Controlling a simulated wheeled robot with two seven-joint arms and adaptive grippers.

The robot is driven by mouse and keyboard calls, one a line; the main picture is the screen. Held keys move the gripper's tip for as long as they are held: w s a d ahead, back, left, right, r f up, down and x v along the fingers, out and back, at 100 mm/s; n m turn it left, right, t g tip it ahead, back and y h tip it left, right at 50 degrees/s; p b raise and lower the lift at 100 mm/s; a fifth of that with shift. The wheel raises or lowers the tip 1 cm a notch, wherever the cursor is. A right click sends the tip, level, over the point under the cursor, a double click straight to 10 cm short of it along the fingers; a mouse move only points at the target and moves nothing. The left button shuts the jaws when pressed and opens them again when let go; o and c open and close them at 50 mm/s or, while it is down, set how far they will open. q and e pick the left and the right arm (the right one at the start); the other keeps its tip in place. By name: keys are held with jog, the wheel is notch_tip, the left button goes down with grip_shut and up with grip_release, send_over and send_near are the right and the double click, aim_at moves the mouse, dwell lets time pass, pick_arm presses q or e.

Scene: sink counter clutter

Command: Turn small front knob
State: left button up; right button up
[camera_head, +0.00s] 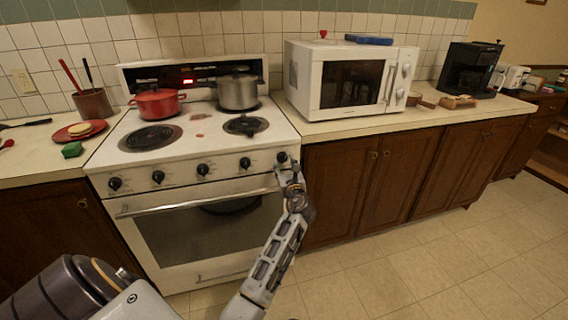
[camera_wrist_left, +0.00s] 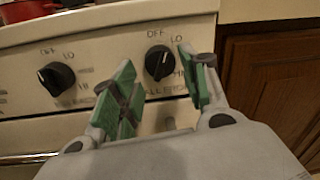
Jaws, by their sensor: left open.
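The white stove's front panel has a row of several black knobs. The rightmost knob (camera_head: 282,157) sits at the panel's right end, just above my left gripper (camera_head: 289,174). In the left wrist view this knob (camera_wrist_left: 159,62) shows between the two green-padded fingertips of my open left gripper (camera_wrist_left: 156,66), with OFF and LO printed around it. The fingers are on either side of it; I cannot tell if they touch it. The neighbouring knob (camera_head: 245,162) is to the left and also shows in the left wrist view (camera_wrist_left: 57,78), outside the fingers. My right gripper is not in view.
The oven door handle (camera_head: 190,202) runs just below the knobs. A red pot (camera_head: 157,103) and a steel pot (camera_head: 238,93) stand on the back burners. Wooden cabinets (camera_head: 340,185) adjoin the stove at the right. The floor in front is clear at the right.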

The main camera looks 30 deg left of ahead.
pick_arm(q)
jog(key=shift+v, duration=2.3)
